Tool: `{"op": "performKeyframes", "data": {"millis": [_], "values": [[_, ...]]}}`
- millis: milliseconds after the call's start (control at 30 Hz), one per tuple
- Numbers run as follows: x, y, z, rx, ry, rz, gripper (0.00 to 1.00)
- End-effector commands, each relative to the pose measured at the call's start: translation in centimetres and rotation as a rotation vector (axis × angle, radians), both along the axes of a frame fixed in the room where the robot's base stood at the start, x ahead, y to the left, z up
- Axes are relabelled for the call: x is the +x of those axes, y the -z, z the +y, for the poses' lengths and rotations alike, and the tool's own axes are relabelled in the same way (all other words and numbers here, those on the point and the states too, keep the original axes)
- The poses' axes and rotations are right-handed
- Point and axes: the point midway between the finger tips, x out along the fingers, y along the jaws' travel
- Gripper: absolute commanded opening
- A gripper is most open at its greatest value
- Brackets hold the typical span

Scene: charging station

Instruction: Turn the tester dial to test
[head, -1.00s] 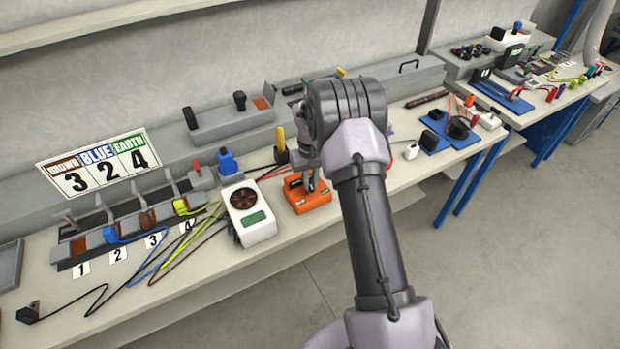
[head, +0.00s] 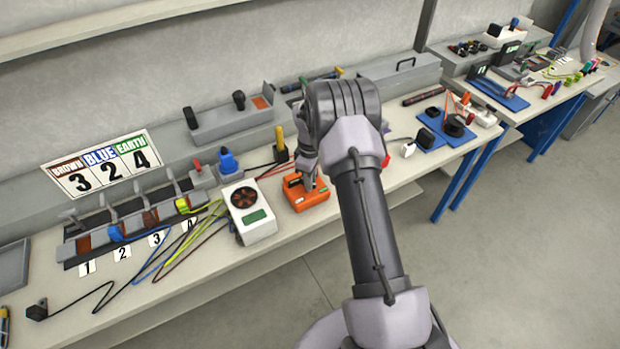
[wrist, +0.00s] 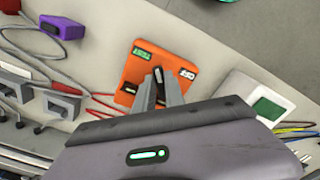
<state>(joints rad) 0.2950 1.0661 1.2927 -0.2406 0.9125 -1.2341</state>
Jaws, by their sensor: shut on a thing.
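The tester is an orange box (head: 310,201) on the bench, left of my arm in the head view. In the head view my gripper (head: 308,180) reaches down onto the tester and hides the dial.
A white device with a round dark grille (head: 253,222) stands close left of the tester. A yellow-handled tool (head: 280,142) stands behind. Several wires and a numbered terminal row lie further left. The bench's front edge is close in front of the tester.

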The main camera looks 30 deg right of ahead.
Motion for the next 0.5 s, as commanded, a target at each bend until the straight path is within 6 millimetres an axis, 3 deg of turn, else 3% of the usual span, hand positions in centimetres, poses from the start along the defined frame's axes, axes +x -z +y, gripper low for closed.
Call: {"op": "performKeyframes", "data": {"millis": [500], "values": [[0.10,-0.06,-0.07,0.000,-0.135,-0.001,0.00]]}}
